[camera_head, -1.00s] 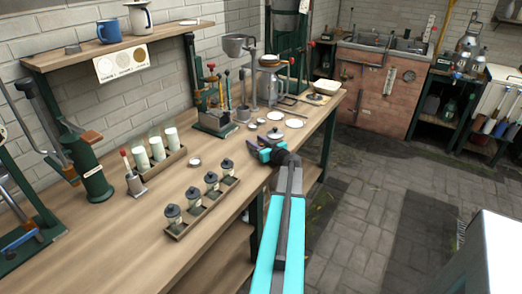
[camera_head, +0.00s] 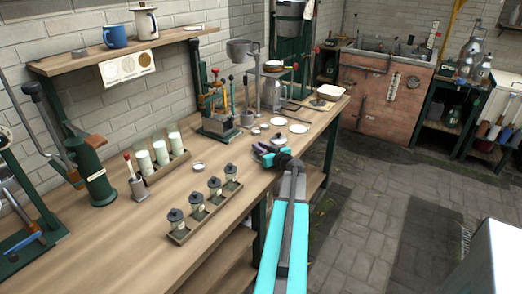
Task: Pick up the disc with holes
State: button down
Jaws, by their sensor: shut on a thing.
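My gripper (camera_head: 262,149) is over the front edge of the long workbench, with the arm reaching up from the bottom of the picture. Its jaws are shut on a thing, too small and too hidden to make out. Just behind it a pale disc with a dark middle (camera_head: 279,138) lies on the bench. Two plain pale discs, one farther back (camera_head: 280,121) and one to the right (camera_head: 300,128), lie beyond. Smaller round pieces (camera_head: 265,126) lie to their left. I cannot make out holes in any disc at this size.
A tray of dark-lidded jars (camera_head: 205,212) stands left of the gripper, and a rack of white-filled glasses (camera_head: 160,155) behind it. A green press (camera_head: 215,115) and a grey funnel stand (camera_head: 243,60) stand farther back. A white bowl (camera_head: 331,91) is at the far end.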

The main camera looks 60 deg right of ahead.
jog(key=shift+r+b, duration=0.55)
jog(key=shift+r, duration=0.9)
jog(key=s+d+r+b, duration=0.1)
jog(key=s+d+b, duration=0.1)
jog(key=s, duration=0.5)
jog(key=s+d+r+b, duration=0.1)
jog(key=s+d, duration=0.1)
jog(key=s, duration=0.6)
jog(key=shift+s+d+b, duration=0.15)
jog(key=shift+s+b, duration=0.05)
jog(key=shift+b, duration=0.2)
jog(key=shift+r+p, duration=0.35)
jog(key=shift+p, duration=0.05)
jog(key=shift+f+b, duration=0.4)
